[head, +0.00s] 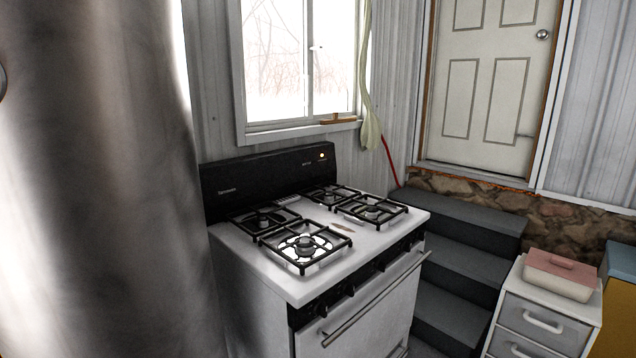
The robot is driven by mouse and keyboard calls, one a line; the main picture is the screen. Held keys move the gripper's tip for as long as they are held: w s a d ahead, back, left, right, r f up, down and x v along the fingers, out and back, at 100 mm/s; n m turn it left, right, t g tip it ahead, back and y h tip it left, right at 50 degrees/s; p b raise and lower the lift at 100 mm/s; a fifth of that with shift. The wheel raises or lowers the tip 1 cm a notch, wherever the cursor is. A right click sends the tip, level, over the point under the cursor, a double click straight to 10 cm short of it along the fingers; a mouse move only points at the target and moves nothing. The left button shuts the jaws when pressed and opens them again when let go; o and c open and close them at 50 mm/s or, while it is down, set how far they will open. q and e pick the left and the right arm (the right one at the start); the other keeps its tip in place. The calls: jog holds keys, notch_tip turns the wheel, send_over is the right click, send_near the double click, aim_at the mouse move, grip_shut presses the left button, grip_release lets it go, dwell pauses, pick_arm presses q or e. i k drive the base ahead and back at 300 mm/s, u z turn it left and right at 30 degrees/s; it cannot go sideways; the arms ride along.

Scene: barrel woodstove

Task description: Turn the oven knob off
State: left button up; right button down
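A white gas oven (258,262) with a black back panel stands in the middle of the head view. Several burners with black grates sit on its top. A dark strip with control knobs (348,288) runs along the front edge, above the oven door handle (376,299). The knobs are small and dark, so I cannot tell which way any is turned. A small light (322,155) glows on the right of the back panel. Neither of my grippers is in view.
A large shiny metal cylinder (95,180) fills the left side. Dark steps (455,262) rise right of the oven to a white door (490,85). A white drawer cabinet (540,322) with a pink-lidded box (560,276) stands at lower right.

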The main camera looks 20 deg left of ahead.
aim_at(380, 264)
jog(key=z, duration=0.05)
jog(key=k, duration=0.5)
jog(key=z, duration=1.5)
jog(key=i, duration=1)
jog(key=u, duration=2.5)
